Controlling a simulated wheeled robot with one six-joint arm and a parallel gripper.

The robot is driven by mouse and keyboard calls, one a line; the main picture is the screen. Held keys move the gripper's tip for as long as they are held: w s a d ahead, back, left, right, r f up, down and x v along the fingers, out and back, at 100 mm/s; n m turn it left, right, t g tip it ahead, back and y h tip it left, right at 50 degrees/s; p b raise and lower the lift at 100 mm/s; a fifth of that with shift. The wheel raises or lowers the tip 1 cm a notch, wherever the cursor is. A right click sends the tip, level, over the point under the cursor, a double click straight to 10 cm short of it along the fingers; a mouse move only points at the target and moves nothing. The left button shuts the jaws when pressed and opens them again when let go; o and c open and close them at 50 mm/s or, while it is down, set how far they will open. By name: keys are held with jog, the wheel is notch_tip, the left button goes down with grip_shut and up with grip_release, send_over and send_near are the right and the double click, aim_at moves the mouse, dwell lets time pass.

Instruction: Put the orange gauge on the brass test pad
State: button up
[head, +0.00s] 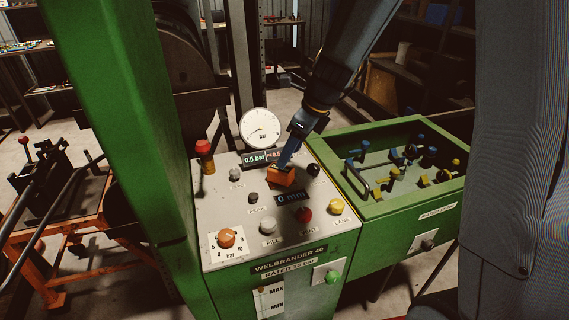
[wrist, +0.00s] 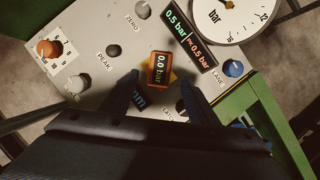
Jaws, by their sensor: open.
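The orange gauge (head: 281,176) stands on the sloping grey control panel. In the wrist view the gauge (wrist: 160,70) shows a lit "0.0 bar" display. A brass-yellow patch, which looks like the brass test pad (wrist: 174,76), shows at its right edge; the gauge covers the rest, and I cannot tell how fully it sits on the pad. My gripper (head: 285,160) is open just above the gauge. In the wrist view its two fingers (wrist: 158,84) are spread to either side and below the gauge, with gaps between them and it.
A white dial (head: 261,128) and a pressure display (head: 260,159) stand behind the gauge. Several knobs surround it, including red (head: 304,215), yellow (head: 336,206) and orange (head: 226,238) ones. A green tray (head: 395,200) of fittings is at right; a green column (head: 125,130) rises at left.

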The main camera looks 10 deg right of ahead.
jog(key=s+d+n+h, duration=0.1)
jog(key=s+d+n, duration=0.1)
jog(key=s+n, duration=0.3)
jog(key=s+d+f+n+h, duration=0.1)
jog(key=s+d+n, duration=0.2)
jog(key=s+n, duration=0.3)
jog(key=s+d+f+n+h, duration=0.1)
jog(key=s+d+n, duration=0.2)
jog(key=s+n, duration=0.3)
jog(key=shift+d+n+g+h, duration=0.15)
jog(key=shift+n+g, duration=0.05)
jog(key=shift+n, duration=1.25)
jog(key=shift+d+n+g+h, duration=0.1)
jog(key=shift+n+g+h, duration=0.1)
jog(key=shift+n, duration=1.25)
jog(key=shift+s+d+f+n, duration=0.1)
jog(key=shift+s+d+n, duration=0.05)
jog(key=shift+s+n, duration=0.3)
jog(key=shift+s+d+f+n, duration=0.1)
jog(key=shift+s+n, duration=0.1)
jog(key=shift+n, duration=0.35)
jog(key=shift+f+b, duration=0.1)
jog(key=shift+b, duration=0.25)
notch_tip(320, 180, down, 2)
jog(key=shift+w+b, duration=0.1)
jog(key=shift+b, duration=0.75)
